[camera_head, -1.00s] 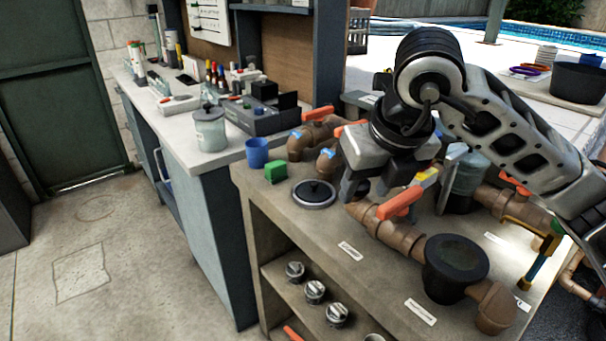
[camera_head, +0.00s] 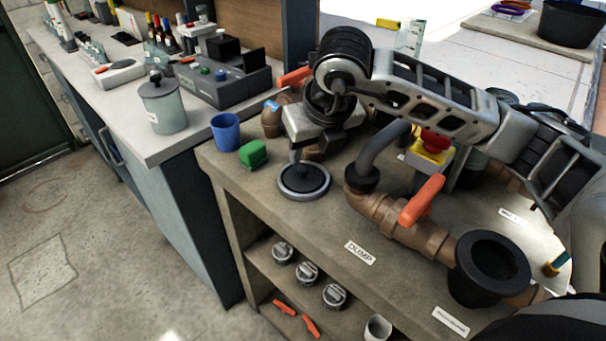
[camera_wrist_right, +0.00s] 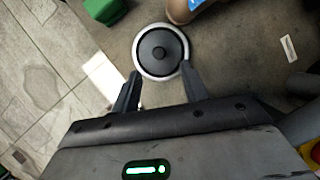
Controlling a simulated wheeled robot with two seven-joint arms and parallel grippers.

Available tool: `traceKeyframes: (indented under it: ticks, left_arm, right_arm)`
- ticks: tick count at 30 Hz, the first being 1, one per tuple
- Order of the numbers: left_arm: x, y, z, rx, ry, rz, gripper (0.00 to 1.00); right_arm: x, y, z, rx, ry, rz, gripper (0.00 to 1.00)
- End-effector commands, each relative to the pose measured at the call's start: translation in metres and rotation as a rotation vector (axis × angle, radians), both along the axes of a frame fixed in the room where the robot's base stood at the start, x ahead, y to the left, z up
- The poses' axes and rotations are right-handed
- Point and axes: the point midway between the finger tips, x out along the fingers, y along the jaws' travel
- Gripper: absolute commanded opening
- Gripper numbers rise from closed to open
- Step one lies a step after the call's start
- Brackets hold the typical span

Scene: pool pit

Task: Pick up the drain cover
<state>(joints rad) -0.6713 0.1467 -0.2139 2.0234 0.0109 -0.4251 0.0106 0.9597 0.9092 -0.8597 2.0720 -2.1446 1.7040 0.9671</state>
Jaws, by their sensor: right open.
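The drain cover (camera_head: 303,183) is a round dark disc with a pale rim and a small centre knob. It lies flat on the stone counter near its left edge. The right wrist view also shows the whole drain cover (camera_wrist_right: 160,41), just beyond the fingertips. My right gripper (camera_head: 308,158) is over the drain cover in the head view, its fingers pointing down and partly hidden by its own body. In the right wrist view the gripper (camera_wrist_right: 160,70) is open and empty, with the knob roughly centred between its fingers. My left gripper is out of view.
A green block (camera_head: 254,153) and a blue cup (camera_head: 226,132) stand left of the cover. Brown pipes with an orange handle (camera_head: 421,199) lie to the right, near a black funnel-like cup (camera_head: 491,270). The counter in front of the cover is clear.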

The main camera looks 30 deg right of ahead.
Motion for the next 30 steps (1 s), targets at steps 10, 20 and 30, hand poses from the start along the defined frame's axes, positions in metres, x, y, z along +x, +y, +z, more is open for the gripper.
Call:
traceKeyframes:
  ticks: [10, 20, 30]
  left_arm:
    - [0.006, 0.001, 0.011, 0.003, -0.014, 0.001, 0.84]
    - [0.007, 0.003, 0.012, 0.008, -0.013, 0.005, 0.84]
    - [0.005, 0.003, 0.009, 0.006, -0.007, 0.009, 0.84]
  right_arm:
    - [0.012, 0.0, -0.028, 0.0, 0.005, 0.0, 0.44]
    - [0.027, -0.001, -0.062, 0.001, 0.0, 0.001, 0.44]
    - [0.027, -0.001, -0.062, 0.0, -0.001, 0.001, 0.03]
